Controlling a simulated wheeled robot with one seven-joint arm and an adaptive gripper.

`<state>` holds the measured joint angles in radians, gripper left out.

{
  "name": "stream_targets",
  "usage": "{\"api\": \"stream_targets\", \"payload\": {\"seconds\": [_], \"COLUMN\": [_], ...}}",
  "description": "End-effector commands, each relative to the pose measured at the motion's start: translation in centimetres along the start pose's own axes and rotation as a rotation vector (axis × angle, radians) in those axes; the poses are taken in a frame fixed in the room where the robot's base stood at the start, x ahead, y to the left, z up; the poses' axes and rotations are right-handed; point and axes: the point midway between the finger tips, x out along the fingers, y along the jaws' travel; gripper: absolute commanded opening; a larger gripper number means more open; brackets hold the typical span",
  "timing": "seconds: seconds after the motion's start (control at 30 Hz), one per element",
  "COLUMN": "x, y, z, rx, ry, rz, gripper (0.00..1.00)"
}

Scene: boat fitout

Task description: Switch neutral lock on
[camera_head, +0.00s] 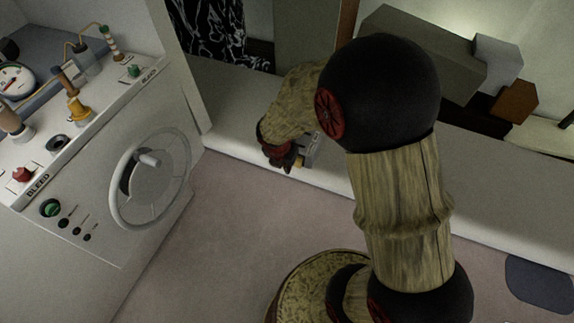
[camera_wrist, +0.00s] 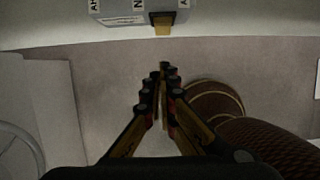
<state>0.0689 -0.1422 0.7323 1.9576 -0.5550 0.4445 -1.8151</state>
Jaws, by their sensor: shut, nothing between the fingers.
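A grey box (camera_wrist: 120,12) with dark letters, one of them an N, is fixed to the pale ledge at the top of the wrist view. A yellow tab (camera_wrist: 162,30) with a dark mount sticks out of its near edge. I cannot tell whether this tab is the neutral lock or how it is set. The box (camera_head: 312,148) and tab (camera_head: 301,162) also show in the head view, partly hidden by my arm. My gripper (camera_wrist: 163,68) is shut and empty, its tips just short of the tab with a small gap in the picture. In the head view my gripper (camera_head: 286,164) is beside the box.
A white console (camera_head: 90,140) with a wheel (camera_head: 150,178), several knobs and a BLEED label stands at left. A pale ledge (camera_head: 480,205) runs along the back. Boxes (camera_head: 420,50) lie beyond it. The floor (camera_head: 225,220) between console and ledge is clear.

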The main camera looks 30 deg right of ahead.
Motion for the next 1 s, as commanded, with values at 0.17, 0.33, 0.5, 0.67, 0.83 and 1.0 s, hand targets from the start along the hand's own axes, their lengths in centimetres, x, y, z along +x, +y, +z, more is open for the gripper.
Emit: {"api": "stream_targets", "payload": {"seconds": [0.17, 0.33, 0.5, 0.67, 0.83, 1.0], "x": [4.2, 7.4, 8.8, 9.4, 9.5, 9.5], "y": [0.0, 0.0, 0.0, 0.0, 0.1, 0.1], "z": [-0.2, -0.2, 1.8, 2.6, 2.8, 2.8], "rx": [0.0, -0.001, 0.002, 0.0, -0.001, -0.001], "ry": [0.001, 0.001, 0.0, 0.0, 0.0, 0.0], "rz": [-0.001, -0.001, 0.001, 0.001, 0.002, 0.002], "gripper": [0.0, 0.0, 0.0, 0.0, 0.0, 0.0]}}
